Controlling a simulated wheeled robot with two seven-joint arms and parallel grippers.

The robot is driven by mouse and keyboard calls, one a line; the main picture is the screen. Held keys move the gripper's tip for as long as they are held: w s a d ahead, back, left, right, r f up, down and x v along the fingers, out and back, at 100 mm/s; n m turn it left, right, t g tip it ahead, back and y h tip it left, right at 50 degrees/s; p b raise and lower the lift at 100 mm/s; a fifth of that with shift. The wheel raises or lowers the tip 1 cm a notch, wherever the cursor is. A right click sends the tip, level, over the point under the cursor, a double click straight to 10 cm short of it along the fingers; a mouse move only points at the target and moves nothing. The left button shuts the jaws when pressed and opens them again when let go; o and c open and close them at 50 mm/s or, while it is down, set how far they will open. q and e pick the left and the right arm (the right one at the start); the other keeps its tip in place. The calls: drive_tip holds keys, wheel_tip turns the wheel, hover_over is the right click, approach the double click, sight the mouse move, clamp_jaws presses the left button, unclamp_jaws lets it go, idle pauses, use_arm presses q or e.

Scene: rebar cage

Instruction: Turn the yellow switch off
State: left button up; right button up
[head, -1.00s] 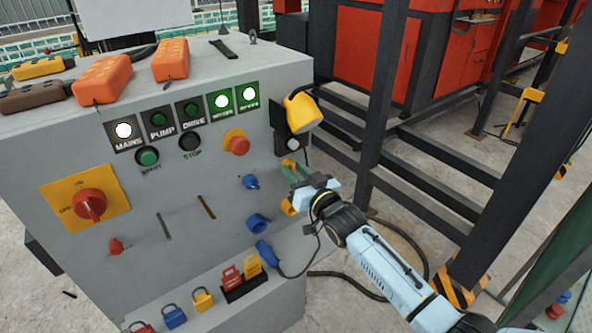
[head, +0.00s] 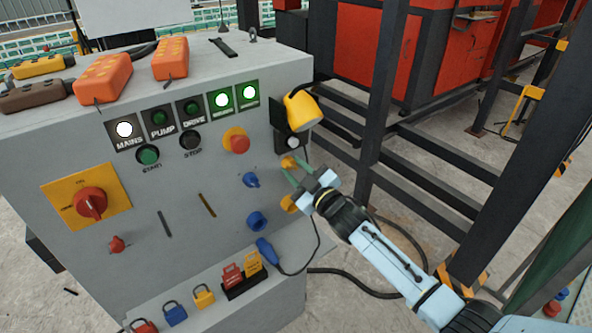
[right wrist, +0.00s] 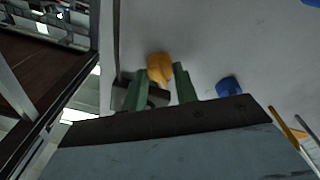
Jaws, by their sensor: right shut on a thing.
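The yellow switch (head: 287,162) is a small knob near the right edge of the grey cabinet front. My right gripper (head: 296,169) reaches it from the front right, its green fingers on either side of the knob. In the right wrist view the yellow switch (right wrist: 160,67) shows between the fingertips of my right gripper (right wrist: 157,80), and the jaws are shut on it. The fingers hide part of the knob, and its markings cannot be read. My left gripper is not in view.
A blue knob (head: 250,180) and a blue socket (head: 257,222) lie left of the gripper. A yellow lamp-like part (head: 302,110) juts out above. A dark steel frame (head: 372,110) stands close on the right. A cable (head: 318,240) hangs below.

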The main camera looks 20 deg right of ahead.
idle(0.4)
drive_tip(key=o, duration=1)
drive_tip(key=shift+s, duration=0.1)
drive_tip(key=p+v, duration=0.1)
drive_tip(key=v, duration=1.2)
drive_tip(key=shift+s, duration=0.1)
drive_tip(key=shift+f, duration=0.1)
